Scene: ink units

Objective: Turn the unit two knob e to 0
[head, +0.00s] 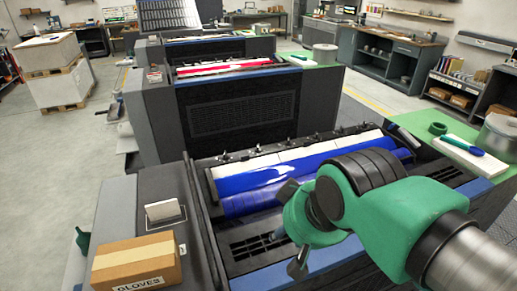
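The nearest ink unit has a glossy blue roller (255,178) with a pale segmented strip behind it. Small dark knob-like parts (258,149) stand in a row along the back of that strip. Their letters and settings are too small to read, and I cannot tell which is knob e. A second unit with a red roller (225,69) stands behind. No unit number is readable. My gripper (283,238) is over the front of the near unit, above its dark slotted panel, apart from the row at the back. My green arm hides part of the unit's right side.
A cardboard box marked GLOVES (137,262) sits on the unit's left end, near a small upright plate (162,210).

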